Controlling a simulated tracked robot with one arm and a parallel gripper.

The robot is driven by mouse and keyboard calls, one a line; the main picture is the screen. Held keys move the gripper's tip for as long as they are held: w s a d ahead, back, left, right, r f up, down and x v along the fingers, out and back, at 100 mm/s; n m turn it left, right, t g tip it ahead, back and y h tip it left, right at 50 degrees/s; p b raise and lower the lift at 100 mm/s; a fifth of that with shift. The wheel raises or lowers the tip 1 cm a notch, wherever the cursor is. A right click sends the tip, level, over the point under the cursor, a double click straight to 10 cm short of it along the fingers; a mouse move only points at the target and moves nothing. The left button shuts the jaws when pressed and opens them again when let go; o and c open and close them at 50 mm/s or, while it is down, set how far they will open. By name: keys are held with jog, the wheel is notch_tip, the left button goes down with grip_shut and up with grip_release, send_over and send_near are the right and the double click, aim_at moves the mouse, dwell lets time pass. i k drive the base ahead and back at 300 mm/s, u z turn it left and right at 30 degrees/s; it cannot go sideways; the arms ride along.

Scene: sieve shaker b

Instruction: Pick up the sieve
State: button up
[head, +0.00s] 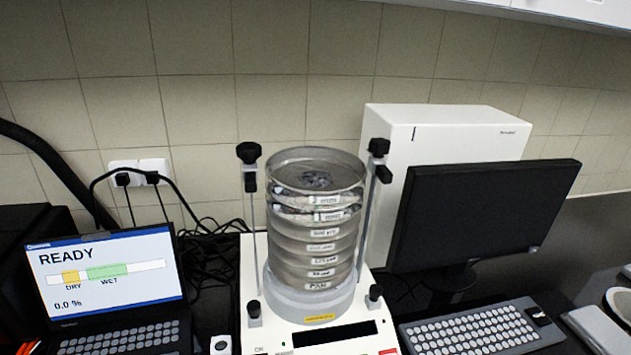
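A stack of several round metal sieves (313,250) stands upright on the white sieve shaker (270,338) in the middle of the head view. The top sieve (316,172) is open above, and some dark grey material lies in it. Each lower sieve has a small white label. Two clamp rods with black knobs (248,153) (379,147) stand at the left and right of the stack. My gripper is not in view.
A laptop (110,285) showing READY and 0.0 % is at left, with cables behind it. A white box-shaped instrument (450,135), a black monitor (480,215) and a keyboard (470,328) are at right. A tiled wall (270,80) closes the back. The space above the stack is clear.

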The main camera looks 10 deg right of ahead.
aim_at(304, 176)
jog(key=z, duration=0.1)
jog(key=i, duration=1)
jog(key=u, duration=0.1)
